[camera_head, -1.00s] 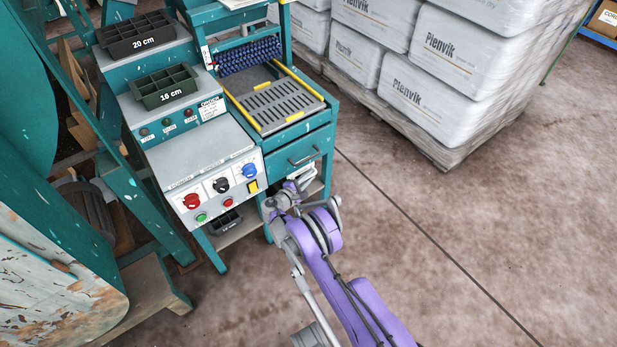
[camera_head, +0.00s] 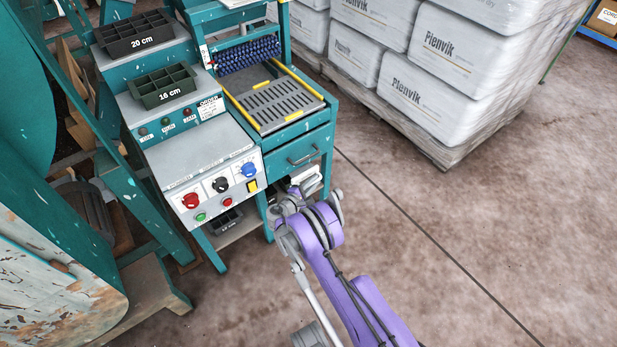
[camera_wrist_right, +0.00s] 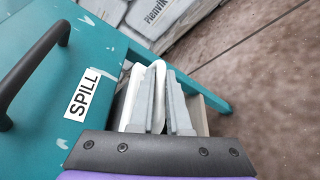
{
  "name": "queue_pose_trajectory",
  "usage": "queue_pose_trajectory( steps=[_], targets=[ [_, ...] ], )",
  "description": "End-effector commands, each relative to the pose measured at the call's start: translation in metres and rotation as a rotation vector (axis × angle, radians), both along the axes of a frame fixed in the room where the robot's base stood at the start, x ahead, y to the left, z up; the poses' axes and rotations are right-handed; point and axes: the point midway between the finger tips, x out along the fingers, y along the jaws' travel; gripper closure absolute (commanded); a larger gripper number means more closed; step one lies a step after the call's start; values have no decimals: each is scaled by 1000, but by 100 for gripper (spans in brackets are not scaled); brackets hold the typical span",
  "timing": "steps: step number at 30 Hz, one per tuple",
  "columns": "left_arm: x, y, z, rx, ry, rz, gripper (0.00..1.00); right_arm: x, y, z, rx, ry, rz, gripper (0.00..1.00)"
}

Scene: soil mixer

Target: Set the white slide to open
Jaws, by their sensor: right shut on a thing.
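The white slide (camera_wrist_right: 131,98) shows in the right wrist view as a pale upright piece beside the teal drawer front with the SPILL label. My right gripper (camera_wrist_right: 164,88) is shut on it, with grey fingers either side of part of the white piece. The fingers hide the rest of it. In the head view the right gripper (camera_head: 302,190) is at the front right of the teal machine, under the drawer, with a little of the white slide (camera_head: 313,177) showing behind it. How far the slide is out cannot be told. My left gripper is not in view.
The drawer (camera_head: 298,157) with its dark handle is just above the gripper. The control panel (camera_head: 215,190) with red, black and blue knobs is to its left. Wrapped Plenvik bags (camera_head: 440,95) stand on a pallet at back right. The floor on the right is clear.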

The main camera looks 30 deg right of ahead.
Motion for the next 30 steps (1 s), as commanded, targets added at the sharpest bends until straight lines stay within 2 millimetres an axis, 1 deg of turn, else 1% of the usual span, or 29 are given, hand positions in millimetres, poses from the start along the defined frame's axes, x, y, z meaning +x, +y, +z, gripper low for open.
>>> queue_pose_trajectory(
  steps=[1, 3, 6, 9, 17, 18, 20, 21, 22, 30],
  targets=[
    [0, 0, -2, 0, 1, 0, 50, -11, 0, -1, 1, 1, -1, 100],
    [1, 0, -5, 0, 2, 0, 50, -23, -1, -2, 2, 1, 0, 100],
    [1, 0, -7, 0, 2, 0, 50, -35, -2, -1, 2, 0, 0, 100],
    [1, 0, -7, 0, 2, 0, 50, -39, -2, -1, 2, 0, 0, 100],
    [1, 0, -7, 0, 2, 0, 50, -41, -2, -1, 3, 1, -4, 100],
    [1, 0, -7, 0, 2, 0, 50, -41, -2, -1, 3, 1, -4, 78],
    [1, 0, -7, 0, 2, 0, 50, -41, -3, -1, 3, 1, -4, 67],
    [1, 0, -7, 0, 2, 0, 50, -41, -3, -1, 2, 1, -4, 60],
    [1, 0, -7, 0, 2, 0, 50, -40, -3, -1, 2, 1, -4, 55],
    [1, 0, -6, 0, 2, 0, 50, -39, -2, 0, 1, 1, -1, 55]
  ],
)
